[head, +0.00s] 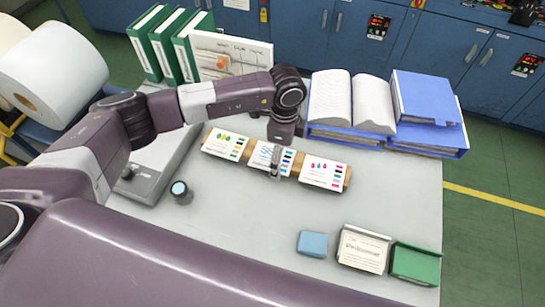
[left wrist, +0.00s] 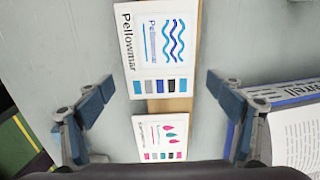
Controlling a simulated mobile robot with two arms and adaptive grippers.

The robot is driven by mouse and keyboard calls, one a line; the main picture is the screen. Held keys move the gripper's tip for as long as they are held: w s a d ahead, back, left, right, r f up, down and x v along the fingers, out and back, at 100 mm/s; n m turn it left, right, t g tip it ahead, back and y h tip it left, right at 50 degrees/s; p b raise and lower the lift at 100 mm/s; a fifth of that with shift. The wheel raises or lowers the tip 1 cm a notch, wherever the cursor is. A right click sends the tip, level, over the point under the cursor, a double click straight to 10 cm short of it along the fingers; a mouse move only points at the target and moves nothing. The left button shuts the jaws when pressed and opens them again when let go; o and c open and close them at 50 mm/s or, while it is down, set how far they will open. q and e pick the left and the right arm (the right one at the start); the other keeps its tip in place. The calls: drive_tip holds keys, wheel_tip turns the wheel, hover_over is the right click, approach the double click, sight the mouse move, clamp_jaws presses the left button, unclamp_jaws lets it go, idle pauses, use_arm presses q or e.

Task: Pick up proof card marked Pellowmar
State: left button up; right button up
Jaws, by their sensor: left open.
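The proof card marked Pellowmar (left wrist: 155,50), white with blue wavy lines and a row of colour patches, rests on a wooden rack (left wrist: 170,106). In the head view it is the middle card (head: 264,155) of three. My left gripper (head: 276,163) is over this card, pointing down, and partly hides it. In the left wrist view the open fingers (left wrist: 158,88) stand on both sides of the card's patch end, apart from it, with nothing between them held. My right gripper is not in view.
A card with pink drops (head: 323,172) and one with green drops (head: 226,144) flank it. Behind are an open book (head: 352,100) and blue binders (head: 425,98). A lettered card (head: 363,249), blue block (head: 312,243) and green box (head: 415,264) stand front right. The table (head: 240,220) centre is clear.

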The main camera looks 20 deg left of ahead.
use_arm(q)
drive_tip(key=c, duration=1.1)
drive_tip(key=shift+o, duration=0.2)
